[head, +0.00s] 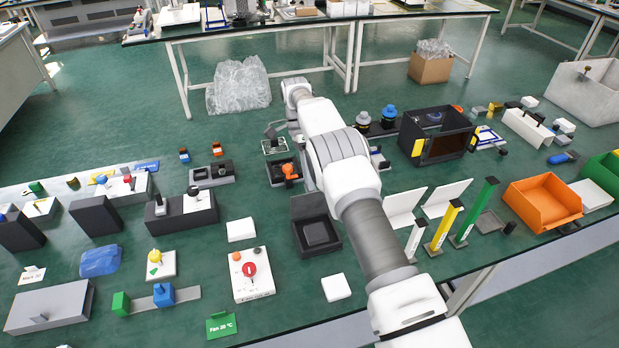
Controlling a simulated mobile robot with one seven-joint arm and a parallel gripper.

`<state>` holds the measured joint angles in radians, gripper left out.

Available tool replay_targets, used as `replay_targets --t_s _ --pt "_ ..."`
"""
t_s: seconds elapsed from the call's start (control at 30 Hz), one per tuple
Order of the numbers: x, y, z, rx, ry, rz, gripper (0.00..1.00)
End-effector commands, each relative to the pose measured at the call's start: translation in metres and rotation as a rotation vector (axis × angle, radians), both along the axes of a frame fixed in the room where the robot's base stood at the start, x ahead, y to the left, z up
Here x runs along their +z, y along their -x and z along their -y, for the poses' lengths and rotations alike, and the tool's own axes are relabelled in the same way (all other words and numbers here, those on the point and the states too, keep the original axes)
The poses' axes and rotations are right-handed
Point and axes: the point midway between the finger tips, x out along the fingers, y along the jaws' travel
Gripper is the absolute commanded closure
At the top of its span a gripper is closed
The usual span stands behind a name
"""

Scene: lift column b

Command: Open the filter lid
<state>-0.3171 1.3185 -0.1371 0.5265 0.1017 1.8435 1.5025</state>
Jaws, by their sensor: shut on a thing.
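My arm reaches from the bottom right over the bench to the upper middle and bends down at its far end. My gripper (275,128) shows small and partly hidden beside the wrist, above a small light-framed item (275,147). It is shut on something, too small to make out. I cannot tell for sure which thing is the filter lid. A dark square box (334,246) with a raised panel (308,207) at its back stands left of my forearm. A dark unit with an orange knob (290,171) stands close below the gripper.
Left of the arm are a white box with a red button (250,270), a blue block (163,294) and dark housings (96,216). Right are a black open box (437,135), coloured posts (474,212) and an orange bin (543,201).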

Motion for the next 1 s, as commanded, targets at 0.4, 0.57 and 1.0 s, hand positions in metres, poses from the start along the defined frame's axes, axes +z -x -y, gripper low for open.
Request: replay_targets --t_s 0.4,0.57,1.0 --pt "-0.02 0.002 -0.002 0.001 -0.004 -0.007 0.62" --pt "-0.019 0.002 -0.002 0.001 -0.004 -0.005 0.62" --pt "0.01 0.003 -0.001 0.001 -0.005 -0.004 0.62"
